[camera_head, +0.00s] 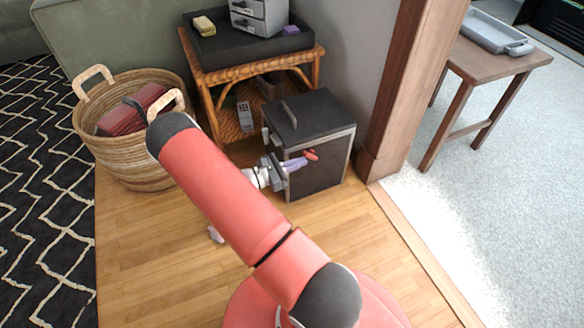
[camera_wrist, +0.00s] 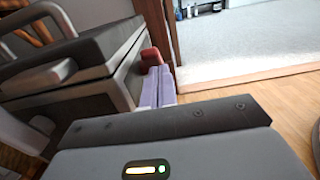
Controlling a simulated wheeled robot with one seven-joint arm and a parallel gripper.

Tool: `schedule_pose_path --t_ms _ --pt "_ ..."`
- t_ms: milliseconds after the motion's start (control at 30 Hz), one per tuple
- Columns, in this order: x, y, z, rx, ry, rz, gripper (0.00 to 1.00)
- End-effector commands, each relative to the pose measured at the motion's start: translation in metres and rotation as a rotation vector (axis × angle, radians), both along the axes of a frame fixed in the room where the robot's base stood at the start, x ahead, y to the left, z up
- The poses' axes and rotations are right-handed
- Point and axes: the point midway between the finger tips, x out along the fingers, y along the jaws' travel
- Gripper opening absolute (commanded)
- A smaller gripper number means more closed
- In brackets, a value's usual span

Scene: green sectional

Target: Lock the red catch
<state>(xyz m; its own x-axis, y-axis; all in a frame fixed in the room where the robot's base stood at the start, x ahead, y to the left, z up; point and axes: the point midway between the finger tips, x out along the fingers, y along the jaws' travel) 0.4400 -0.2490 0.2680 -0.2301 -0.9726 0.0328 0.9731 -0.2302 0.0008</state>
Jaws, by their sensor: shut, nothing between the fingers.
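The red catch (camera_head: 311,155) sits on the front face of a dark box with a grey rim (camera_head: 322,178), near its top edge. It also shows in the wrist view (camera_wrist: 150,56), just beyond my fingertips. My gripper (camera_head: 300,162) has pale purple fingers, closed together, pointing right at the catch. In the wrist view the shut fingers (camera_wrist: 158,84) end at or very near the catch; I cannot tell whether they touch it. My wrist hides part of the box's left side.
A wicker side table (camera_head: 259,70) with a black tray stands behind the box. A woven basket (camera_head: 140,150) is at left. A wooden post (camera_head: 400,100) rises close to the box's right. The wooden floor (camera_head: 140,260) in front is mostly clear.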

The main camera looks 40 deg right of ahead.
Motion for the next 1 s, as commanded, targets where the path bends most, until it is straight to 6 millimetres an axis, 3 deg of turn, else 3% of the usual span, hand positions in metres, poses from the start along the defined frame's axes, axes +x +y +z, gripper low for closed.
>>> schedule_pose_path --t_ms 267,500,833,1000 --pt "0.0 0.0 0.001 0.0 0.0 0.0 0.0" --pt "-0.001 -0.002 0.017 -0.002 0.001 0.001 0.0" --pt "-0.001 -0.002 0.013 0.0 0.001 0.0 0.0" --pt "-0.001 0.007 0.001 0.0 0.002 -0.001 0.0"
